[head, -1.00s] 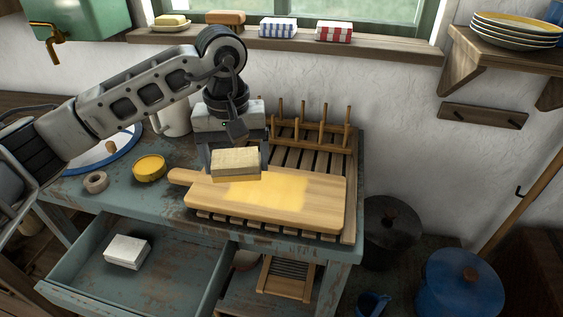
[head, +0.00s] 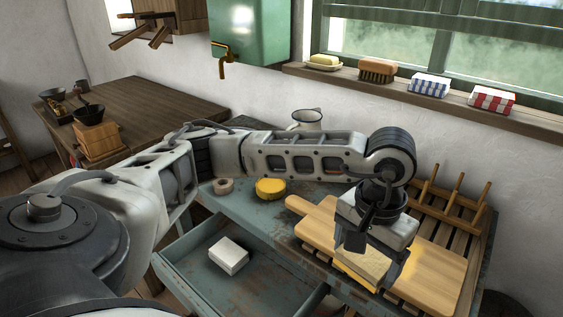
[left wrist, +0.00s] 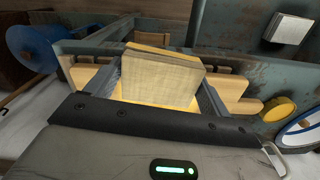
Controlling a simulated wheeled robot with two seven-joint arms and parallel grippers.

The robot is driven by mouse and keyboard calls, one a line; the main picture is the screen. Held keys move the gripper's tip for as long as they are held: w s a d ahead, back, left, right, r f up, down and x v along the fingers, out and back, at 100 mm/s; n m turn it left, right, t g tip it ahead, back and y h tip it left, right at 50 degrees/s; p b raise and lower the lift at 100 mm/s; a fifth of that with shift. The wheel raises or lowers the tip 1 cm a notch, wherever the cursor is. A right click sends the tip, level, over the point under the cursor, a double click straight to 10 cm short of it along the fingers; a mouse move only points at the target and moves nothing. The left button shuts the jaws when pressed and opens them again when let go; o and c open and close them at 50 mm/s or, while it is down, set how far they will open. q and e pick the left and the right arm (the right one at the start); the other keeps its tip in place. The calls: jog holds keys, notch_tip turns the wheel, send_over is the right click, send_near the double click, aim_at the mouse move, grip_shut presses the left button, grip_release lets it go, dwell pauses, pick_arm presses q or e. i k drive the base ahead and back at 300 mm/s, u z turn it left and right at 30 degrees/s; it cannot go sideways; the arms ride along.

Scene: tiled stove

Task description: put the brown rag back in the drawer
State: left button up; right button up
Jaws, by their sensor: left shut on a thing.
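My left gripper (head: 370,264) is shut on a tan, folded, block-shaped rag (head: 360,266), the only brownish cloth I can make out. It holds the rag over the wooden board (head: 435,262), low and close to its surface; I cannot tell if they touch. In the left wrist view the rag (left wrist: 160,78) sits between the fingers, with a woven face and a yellow edge. The open drawer (head: 262,291) is below the table's front edge, left of the gripper. A white block (head: 229,256) lies in it. My right gripper is not in view.
A yellow round tin (head: 270,188) and a small ring (head: 223,186) stand on the blue-grey table behind the drawer. A slatted rack (head: 470,215) with pegs is under and behind the board. The windowsill holds soap, a brush (head: 378,70) and striped cloths.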

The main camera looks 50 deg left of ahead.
aim_at(260, 297)
jog(key=z, duration=1.3)
jog(key=k, duration=0.85)
jog(key=u, duration=1.65)
jog(key=i, duration=0.5)
